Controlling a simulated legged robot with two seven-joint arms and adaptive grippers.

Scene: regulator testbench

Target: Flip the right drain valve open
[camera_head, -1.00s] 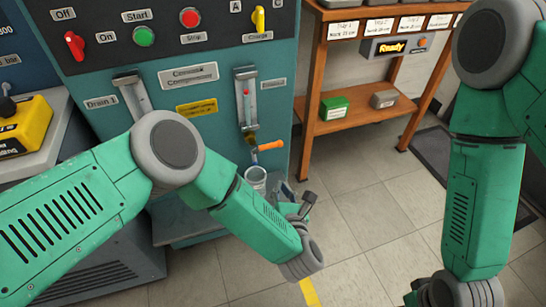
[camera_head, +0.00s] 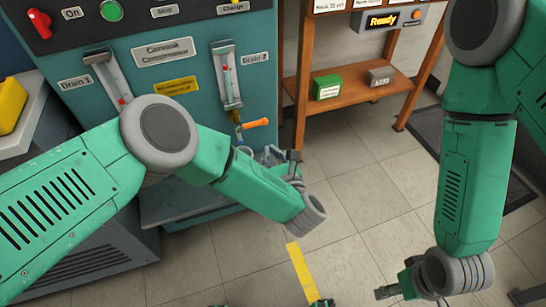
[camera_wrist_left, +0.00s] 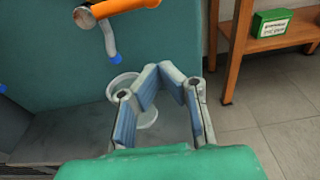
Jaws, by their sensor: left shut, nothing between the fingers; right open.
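The right drain valve has an orange handle (camera_head: 255,124), lying roughly level below the Drain 2 gauge (camera_head: 229,80). In the left wrist view the orange handle (camera_wrist_left: 122,8) is at the top edge, with a bent grey spout and blue tip (camera_wrist_left: 115,57) below it. My left gripper (camera_head: 280,156) is below and slightly right of the handle, apart from it. In the left wrist view its fingers (camera_wrist_left: 158,74) are shut with nothing between them. A pale cup (camera_wrist_left: 122,86) stands behind the fingers, partly hidden. My right gripper (camera_head: 392,292) is open, low on the right, far from the valve.
The teal testbench (camera_head: 185,60) carries a Drain 1 gauge (camera_head: 113,82) on the left, behind my left arm. A wooden shelf (camera_head: 350,93) with a green box (camera_head: 327,87) stands to the right. Open tiled floor (camera_head: 360,190) lies between my arms.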

